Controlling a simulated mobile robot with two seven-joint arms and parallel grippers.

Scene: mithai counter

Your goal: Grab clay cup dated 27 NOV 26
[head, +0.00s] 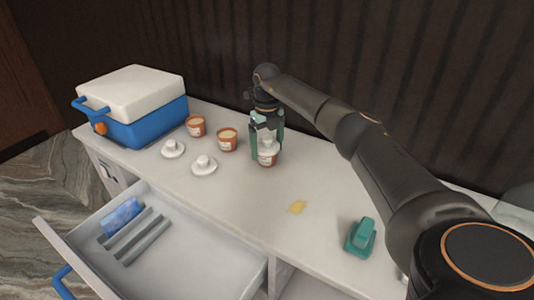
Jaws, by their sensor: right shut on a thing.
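Three small brown clay cups with pale labels stand on the white counter. One cup (196,126) is at the left, near the cooler, and a second cup (227,140) is beside it to the right; both show pale tops inside. The third cup (267,158) is under my right gripper (266,142) and has a white lid-like piece on top. My right gripper points down and is shut around this third cup's upper part. The date print on the labels is too small to read. My left gripper is not in view.
Two white knobbed lids (204,165) (173,149) lie in front of the cups. A blue cooler with a white lid (150,128) stands at the left. An open drawer (200,262) juts out in front.

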